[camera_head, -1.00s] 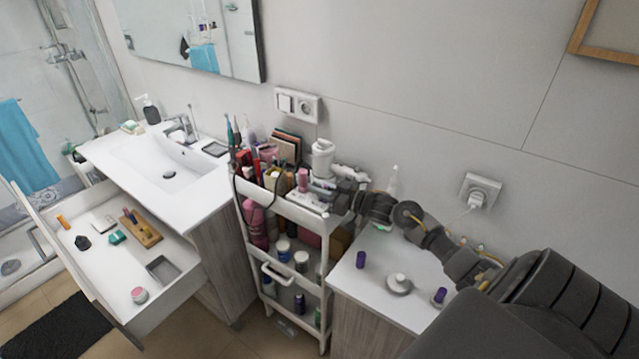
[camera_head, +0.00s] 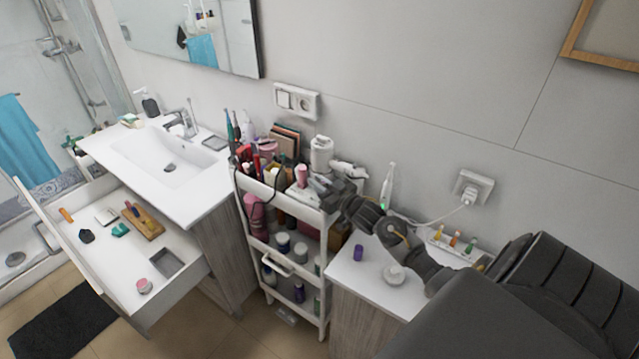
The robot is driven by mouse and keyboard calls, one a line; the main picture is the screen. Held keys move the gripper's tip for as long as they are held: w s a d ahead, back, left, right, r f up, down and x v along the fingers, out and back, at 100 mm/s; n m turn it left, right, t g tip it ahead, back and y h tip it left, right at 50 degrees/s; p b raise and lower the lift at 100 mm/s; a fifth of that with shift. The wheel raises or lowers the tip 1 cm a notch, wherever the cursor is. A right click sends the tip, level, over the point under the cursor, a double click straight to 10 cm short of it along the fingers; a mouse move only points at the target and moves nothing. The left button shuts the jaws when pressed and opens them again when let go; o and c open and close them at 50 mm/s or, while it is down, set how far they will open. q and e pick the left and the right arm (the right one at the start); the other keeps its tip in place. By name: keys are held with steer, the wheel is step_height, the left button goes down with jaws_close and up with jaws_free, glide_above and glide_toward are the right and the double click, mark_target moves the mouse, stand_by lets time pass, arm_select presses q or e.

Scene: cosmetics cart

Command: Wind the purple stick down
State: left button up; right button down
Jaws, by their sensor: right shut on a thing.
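A small purple cylinder (camera_head: 358,252) stands upright on the white cabinet top (camera_head: 352,283), in the head view. I cannot tell whether it is the stick or only its cap. My right arm reaches in from the right across the cabinet. My right gripper (camera_head: 320,187) is over the top of the white cart, close to a pink cylinder (camera_head: 302,175). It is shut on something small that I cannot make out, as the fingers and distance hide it. My left gripper is not in view.
A round whitish object (camera_head: 394,275) stands on the cabinet near my forearm. Several small coloured sticks (camera_head: 455,240) stand in a tray behind my arm. The cart (camera_head: 285,207) is crowded with bottles. The open drawer (camera_head: 110,270) at left holds a wooden holder (camera_head: 146,222).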

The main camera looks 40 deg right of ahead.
steer(key=c, duration=1.4)
jaws_free()
steer(key=shift+o, duration=0.2)
steer(key=shift+s+f, duration=0.15)
steer(key=shift+s, duration=0.3)
steer(key=s+b, duration=0.3)
steer(key=s, duration=0.7)
steer(key=shift+d+b, duration=0.4)
steer(key=shift+d, duration=0.05)
steer(key=shift+w, duration=0.1)
